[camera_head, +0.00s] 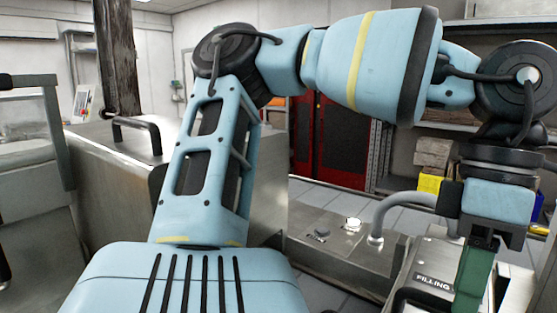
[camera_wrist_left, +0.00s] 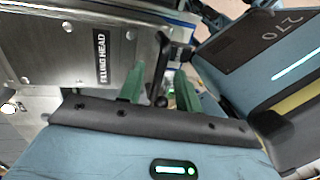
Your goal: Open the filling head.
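The filling head is a grey metal housing (camera_head: 412,268) at the lower right of the head view, with a dark label reading "FILLING". In the left wrist view its metal face (camera_wrist_left: 60,50) carries the full "FILLING HEAD" label. A black handle (camera_wrist_left: 163,68) stands out beside that face. My left gripper (camera_wrist_left: 160,90) has two green fingers set apart, one on each side of the handle; I cannot tell whether either touches it. In the head view the left gripper (camera_head: 473,285) points down beside the label, and its far finger is largely hidden. My right gripper is not in view.
A metal cabinet with a black handle (camera_head: 137,132) stands at the left. A low metal ledge with buttons (camera_head: 352,225) lies left of the filling head, with a curved grey pipe (camera_head: 400,203) above it. Red cabinets (camera_head: 340,140) and shelves stand behind. My arm blocks much of the middle.

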